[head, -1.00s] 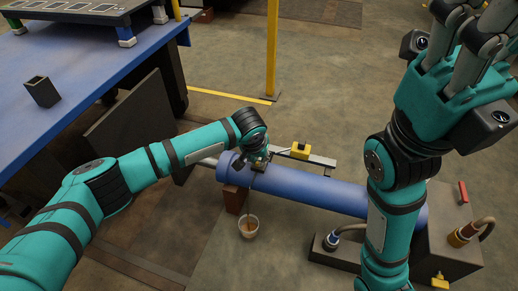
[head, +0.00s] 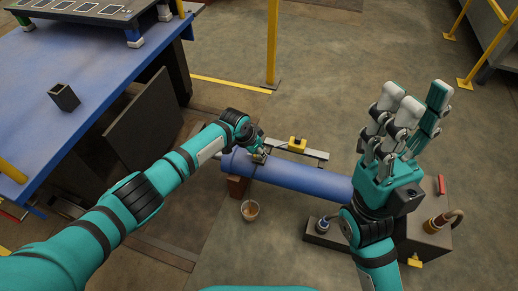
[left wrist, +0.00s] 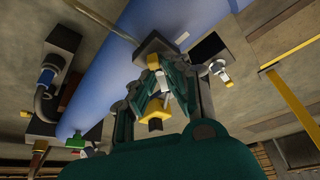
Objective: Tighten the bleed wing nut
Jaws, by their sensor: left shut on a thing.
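The blue pipe (head: 300,178) lies across the floor area in the head view and runs diagonally through the left wrist view (left wrist: 150,45). My left gripper (head: 257,155) is at the pipe's left end, on a small dark fitting. In the left wrist view, its fingers (left wrist: 163,85) close around a small piece with a yellow part (left wrist: 153,62), in the place of the bleed wing nut; the fingers partly hide its shape. My right gripper (head: 408,105) is raised above the pipe's right end, fingers spread and empty.
A small cup-like bucket (head: 250,210) stands on the floor below the pipe's left end. A yellow box (head: 297,144) sits on a rail behind the pipe. The blue table (head: 100,75) is at the left, and a yellow post (head: 272,45) stands behind.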

